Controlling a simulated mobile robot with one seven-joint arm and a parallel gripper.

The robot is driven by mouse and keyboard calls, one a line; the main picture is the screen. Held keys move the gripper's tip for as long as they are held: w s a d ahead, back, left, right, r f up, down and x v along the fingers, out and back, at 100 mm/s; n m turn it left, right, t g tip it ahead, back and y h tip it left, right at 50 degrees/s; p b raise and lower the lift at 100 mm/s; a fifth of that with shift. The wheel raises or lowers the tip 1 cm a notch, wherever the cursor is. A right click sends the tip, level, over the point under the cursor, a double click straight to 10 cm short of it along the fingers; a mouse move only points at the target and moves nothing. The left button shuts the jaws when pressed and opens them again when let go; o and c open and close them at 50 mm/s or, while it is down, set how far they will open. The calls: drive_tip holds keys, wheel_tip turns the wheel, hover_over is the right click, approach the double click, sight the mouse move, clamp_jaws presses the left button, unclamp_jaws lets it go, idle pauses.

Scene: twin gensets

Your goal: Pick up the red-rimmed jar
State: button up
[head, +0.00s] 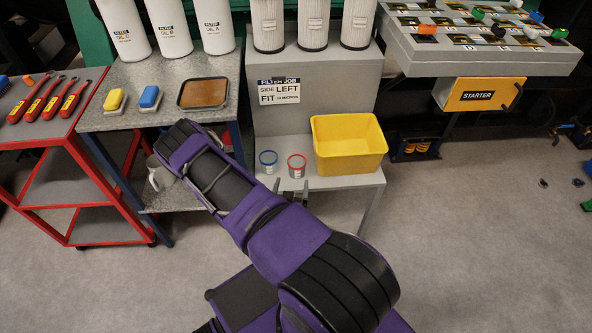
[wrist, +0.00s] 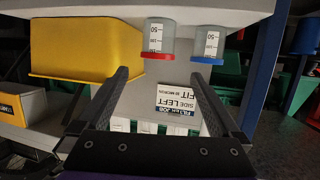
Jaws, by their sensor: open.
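The red-rimmed jar (head: 297,166) is a small grey cup with a red rim. It stands upright on the low grey shelf (head: 345,181), between a blue-rimmed jar (head: 268,163) and a yellow bin. In the wrist view, which looks upside down, the red-rimmed jar (wrist: 159,38) shows measuring marks and lies just beyond my fingertips, roughly centred between them. The blue-rimmed jar (wrist: 208,45) is beside it, apart from it. My gripper (wrist: 159,76) is open and empty. In the head view, my gripper (head: 301,188) shows at the shelf's front edge, partly hidden by my arm.
The yellow bin (head: 348,146) stands close to the right of the red-rimmed jar. A "SIDE LEFT" sign (head: 279,91) is on the grey block behind the jars. A metal table (head: 205,118) with a brown tray (head: 203,93) is to the left.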

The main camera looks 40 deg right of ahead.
approach(298, 160)
drive_tip(key=shift+w+d+b, duration=0.45)
drive_tip(key=shift+w+d, duration=0.05)
drive_tip(key=shift+w, duration=0.35)
drive_tip(key=x, duration=0.3)
drive_tip(key=b+x, duration=0.1)
drive_tip(key=x, duration=0.1)
drive_tip(key=shift+s+d+f, duration=0.1)
drive_tip(key=shift+d+f, duration=0.05)
drive_tip(key=shift+f, duration=0.15)
drive_tip(key=c, duration=1.2)
drive_tip(key=shift+r, duration=0.15)
